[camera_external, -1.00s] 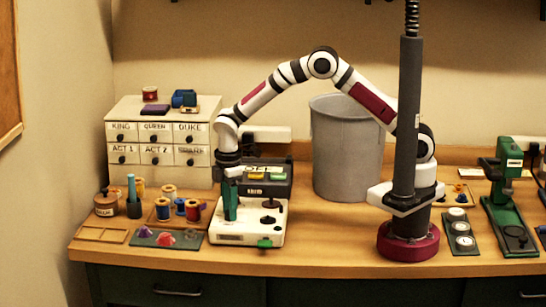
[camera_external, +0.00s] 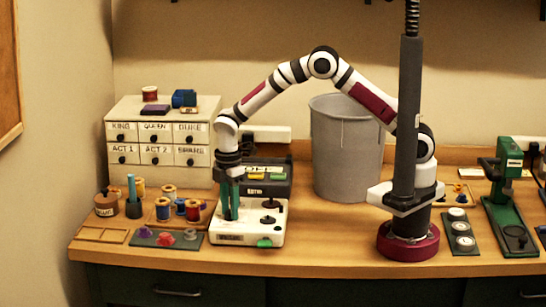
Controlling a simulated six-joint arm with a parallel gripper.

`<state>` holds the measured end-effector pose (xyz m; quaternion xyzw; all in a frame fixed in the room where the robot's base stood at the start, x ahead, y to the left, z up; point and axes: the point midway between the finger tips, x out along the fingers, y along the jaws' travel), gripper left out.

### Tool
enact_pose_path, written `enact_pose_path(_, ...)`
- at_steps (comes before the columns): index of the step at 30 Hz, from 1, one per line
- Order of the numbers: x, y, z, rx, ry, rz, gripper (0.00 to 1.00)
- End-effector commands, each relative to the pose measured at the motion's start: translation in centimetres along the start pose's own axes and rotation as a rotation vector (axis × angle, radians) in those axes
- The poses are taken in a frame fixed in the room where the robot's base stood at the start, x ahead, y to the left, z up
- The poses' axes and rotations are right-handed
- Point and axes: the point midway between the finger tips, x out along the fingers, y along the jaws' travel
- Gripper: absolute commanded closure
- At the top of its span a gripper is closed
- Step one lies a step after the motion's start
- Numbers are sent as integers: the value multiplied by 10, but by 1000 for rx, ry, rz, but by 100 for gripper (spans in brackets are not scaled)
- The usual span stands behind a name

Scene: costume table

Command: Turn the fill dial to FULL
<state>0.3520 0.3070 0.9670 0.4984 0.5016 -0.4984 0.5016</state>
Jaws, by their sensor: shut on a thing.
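A white and dark machine (camera_external: 268,235) stands at the front of the table, left of my arm's base. Its dark back part has a sign and green and yellow buttons (camera_external: 262,175). My gripper (camera_external: 231,214) has green fingers and points straight down onto the left part of the machine's white top. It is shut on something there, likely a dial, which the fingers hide. Dark knobs (camera_external: 268,219) show to the right of the fingers. A green tab (camera_external: 265,242) sits at the machine's front edge. The dial's marks are too small to read.
Thread spools (camera_external: 192,210) and a tray with small coloured pieces (camera_external: 166,238) lie to the left. A labelled drawer cabinet (camera_external: 158,143) stands behind. A grey bin (camera_external: 345,150) is behind right. Bare table lies in front of the bin.

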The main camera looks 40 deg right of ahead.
Motion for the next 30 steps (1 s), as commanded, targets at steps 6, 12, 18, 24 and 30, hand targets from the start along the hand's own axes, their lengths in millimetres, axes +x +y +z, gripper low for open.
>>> enact_pose_path(6,0,0,0,1,0,0,35)
enact_pose_path(12,0,0,0,1,0,0,35)
enact_pose_path(18,-17,1,0,0,2,3,35)
enact_pose_path(24,-77,1,-1,1,4,5,35)
enact_pose_path(30,-133,0,0,1,3,3,35)
